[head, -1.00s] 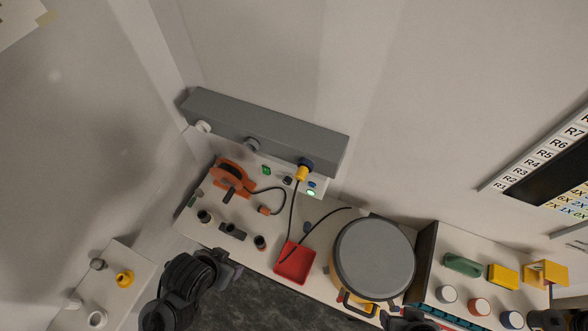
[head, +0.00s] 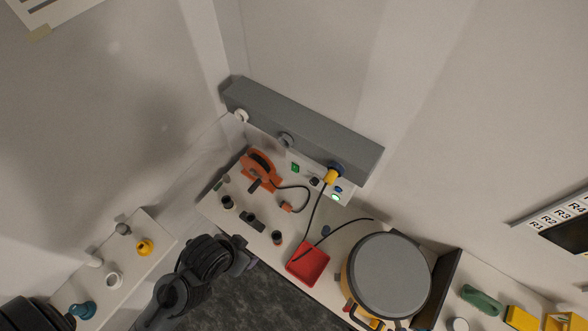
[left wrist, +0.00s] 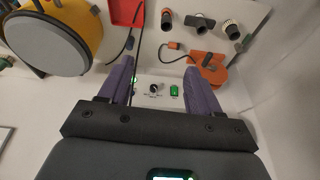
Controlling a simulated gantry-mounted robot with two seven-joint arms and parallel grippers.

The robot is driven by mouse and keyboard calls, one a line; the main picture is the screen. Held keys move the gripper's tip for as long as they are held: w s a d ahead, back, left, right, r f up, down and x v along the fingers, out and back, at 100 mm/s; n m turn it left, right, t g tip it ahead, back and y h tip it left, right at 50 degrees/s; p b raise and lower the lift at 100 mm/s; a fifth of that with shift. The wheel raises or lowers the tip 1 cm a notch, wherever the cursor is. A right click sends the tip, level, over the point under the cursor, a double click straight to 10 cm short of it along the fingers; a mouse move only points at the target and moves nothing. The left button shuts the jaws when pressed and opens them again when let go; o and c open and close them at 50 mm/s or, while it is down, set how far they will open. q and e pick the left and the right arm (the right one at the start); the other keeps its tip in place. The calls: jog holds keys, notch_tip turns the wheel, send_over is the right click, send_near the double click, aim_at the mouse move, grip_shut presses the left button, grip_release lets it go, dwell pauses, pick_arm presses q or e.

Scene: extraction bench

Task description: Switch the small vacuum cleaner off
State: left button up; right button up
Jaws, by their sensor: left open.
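The small vacuum cleaner (head: 388,275) is a yellow drum with a grey round lid, at the right of the bench; it also shows in the left wrist view (left wrist: 48,40). A panel at the back of the bench carries a green switch (head: 295,168), a black knob (head: 314,181) and a lit green lamp (head: 336,197). In the left wrist view, the black knob (left wrist: 155,88) and green switch (left wrist: 174,90) lie beyond my open, empty left gripper (left wrist: 158,68). In the head view, my left gripper (head: 243,256) is at the bench's front edge. My right gripper is out of view.
An orange cable reel (head: 260,168) and several dark fittings stand on the bench's left. A red tray (head: 308,264) lies left of the vacuum. A grey duct (head: 305,130) runs behind. A side shelf (head: 100,292) holds small parts.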

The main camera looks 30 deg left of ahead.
pick_arm(q)
grip_shut()
dwell(1.6)
